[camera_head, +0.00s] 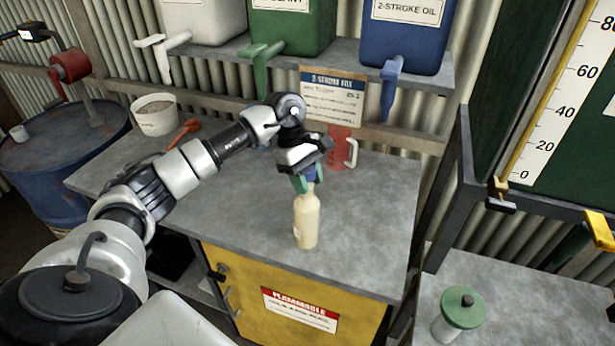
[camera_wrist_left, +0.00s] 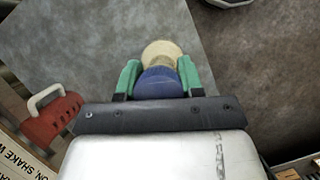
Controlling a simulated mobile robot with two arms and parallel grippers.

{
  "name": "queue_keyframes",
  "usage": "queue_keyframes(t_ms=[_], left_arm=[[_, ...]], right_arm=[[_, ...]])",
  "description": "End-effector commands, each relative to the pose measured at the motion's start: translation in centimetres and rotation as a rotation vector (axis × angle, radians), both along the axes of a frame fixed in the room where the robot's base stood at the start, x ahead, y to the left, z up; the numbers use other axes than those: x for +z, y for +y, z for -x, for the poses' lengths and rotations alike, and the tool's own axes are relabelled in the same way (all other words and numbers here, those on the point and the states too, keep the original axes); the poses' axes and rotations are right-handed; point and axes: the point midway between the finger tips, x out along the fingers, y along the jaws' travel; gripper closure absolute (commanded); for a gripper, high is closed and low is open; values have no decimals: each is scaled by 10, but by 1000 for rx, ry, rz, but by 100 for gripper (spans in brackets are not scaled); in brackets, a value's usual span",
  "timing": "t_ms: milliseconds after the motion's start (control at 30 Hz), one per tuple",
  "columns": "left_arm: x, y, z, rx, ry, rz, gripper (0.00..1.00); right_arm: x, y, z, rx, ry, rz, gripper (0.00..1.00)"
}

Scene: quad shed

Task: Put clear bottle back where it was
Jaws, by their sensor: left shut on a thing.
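A cream-coloured, cloudy bottle (camera_head: 306,220) with a blue cap is upright at the bench's front part in the head view. My left gripper (camera_head: 305,182) is shut on its cap from above, with green fingers on both sides. In the left wrist view the blue cap (camera_wrist_left: 160,82) sits between the green fingers (camera_wrist_left: 157,78), with the pale bottle body (camera_wrist_left: 162,50) beyond it. I cannot tell whether the bottle's base touches the bench or hangs just above it. My right gripper is not in view.
The grey bench (camera_head: 230,215) is clear around the bottle. A red jug (camera_head: 338,150) stands behind it, also in the wrist view (camera_wrist_left: 50,118). A white tub (camera_head: 156,117) is back left. Taps hang from the shelf. A green-lidded jar (camera_head: 460,308) stands on the right bench.

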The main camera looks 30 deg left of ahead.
Motion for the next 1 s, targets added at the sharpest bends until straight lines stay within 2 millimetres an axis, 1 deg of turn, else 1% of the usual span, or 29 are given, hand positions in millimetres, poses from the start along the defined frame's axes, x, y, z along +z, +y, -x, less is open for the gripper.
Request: queue_keyframes(t_ms=[133, 167, 300, 567, 667, 700, 767, 833, 1000], left_arm=[[-3, 0, 0, -1, -2, 1, 100], [-2, 0, 0, -1, 0, 1, 58], [-2, 0, 0, 0, 0, 0, 38], [-1, 0, 0, 0, 0, 0, 38], [3, 0, 0, 0, 0, 1, 38], [4, 2, -1, 0, -3, 0, 38], [11, 5, -2, 0, -5, 0, 38], [23, 11, -2, 0, -6, 0, 38], [59, 25, -5, 3, -7, 0, 38]], right_arm=[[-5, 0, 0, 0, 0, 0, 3], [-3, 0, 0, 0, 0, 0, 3], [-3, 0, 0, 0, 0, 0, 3], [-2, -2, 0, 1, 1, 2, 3], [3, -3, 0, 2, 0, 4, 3], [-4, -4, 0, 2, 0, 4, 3], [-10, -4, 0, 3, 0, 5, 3], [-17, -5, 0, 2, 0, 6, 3], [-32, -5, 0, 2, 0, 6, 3]])
